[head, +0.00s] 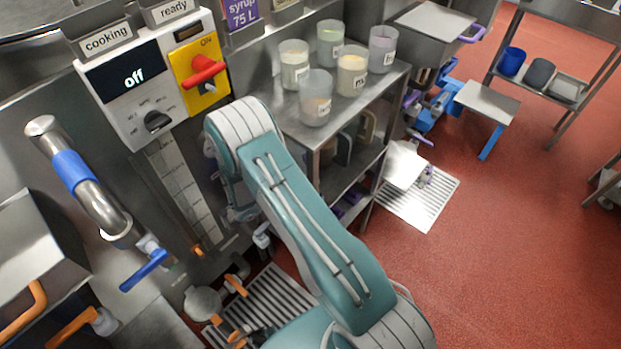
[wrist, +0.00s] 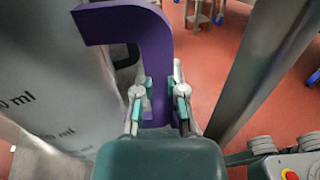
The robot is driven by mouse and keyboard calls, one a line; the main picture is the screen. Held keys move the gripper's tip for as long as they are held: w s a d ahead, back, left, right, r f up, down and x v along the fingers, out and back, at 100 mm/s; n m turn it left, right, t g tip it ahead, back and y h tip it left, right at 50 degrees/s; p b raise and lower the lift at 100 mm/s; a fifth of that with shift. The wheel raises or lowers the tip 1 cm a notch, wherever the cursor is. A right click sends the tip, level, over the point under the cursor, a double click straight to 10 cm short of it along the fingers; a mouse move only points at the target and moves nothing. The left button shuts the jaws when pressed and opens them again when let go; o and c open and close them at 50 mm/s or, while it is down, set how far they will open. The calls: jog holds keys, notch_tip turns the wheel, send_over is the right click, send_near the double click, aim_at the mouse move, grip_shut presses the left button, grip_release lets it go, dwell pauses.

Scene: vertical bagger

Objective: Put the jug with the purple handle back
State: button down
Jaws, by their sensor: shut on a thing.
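In the wrist view, my gripper (wrist: 160,92) is shut on the upright purple handle (wrist: 125,22), with one finger on each side of it. The jug (wrist: 45,90), a greyish translucent body with "ml" marks, stands to the left of the fingers. Its rim and base are out of frame, so I cannot tell what is in it or whether it rests on anything. In the head view my arm hides the gripper and the held jug.
A steel rack (head: 390,85) holds several labelled translucent beakers (head: 315,97) on top; dark jugs sit on its lower shelf. The machine panel (head: 135,85) with a red lever (head: 203,70) is at left. A metal post (wrist: 262,70) stands right of the handle. Red floor (head: 510,230) lies open at right.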

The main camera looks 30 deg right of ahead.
jog(key=shift+f, duration=0.55)
jog(key=c, duration=0.6)
grip_release()
jog(key=shift+a, duration=0.1)
jog(key=a, duration=1.2)
jog(key=s+d+r+m+g+y, duration=0.2)
jog(key=s+r+m+y, duration=0.25)
jog(key=r, duration=0.55)
jog(key=s+d+r+m+g+y, duration=0.1)
jog(key=s+d+r+m+y, duration=0.15)
jog(key=r+m+y, duration=0.45)
jog(key=s+a+r+m+t+y, duration=0.1)
jog(key=s+r+m+t+y, duration=0.1)
jog(key=s+r+t, duration=0.1)
jog(key=s+a+r+m+t+y, duration=0.1)
jog(key=s+r+m+t+y, duration=0.1)
jog(key=s+r, duration=0.4)
jog(key=s+a+r+m+t+y, duration=0.1)
jog(key=s+r+m+t+y, duration=0.1)
jog(key=s+r, duration=0.3)
jog(key=shift+a+r+t+y, duration=0.1)
jog(key=shift+r+t+y, duration=0.15)
jog(key=shift+r+t, duration=0.45)
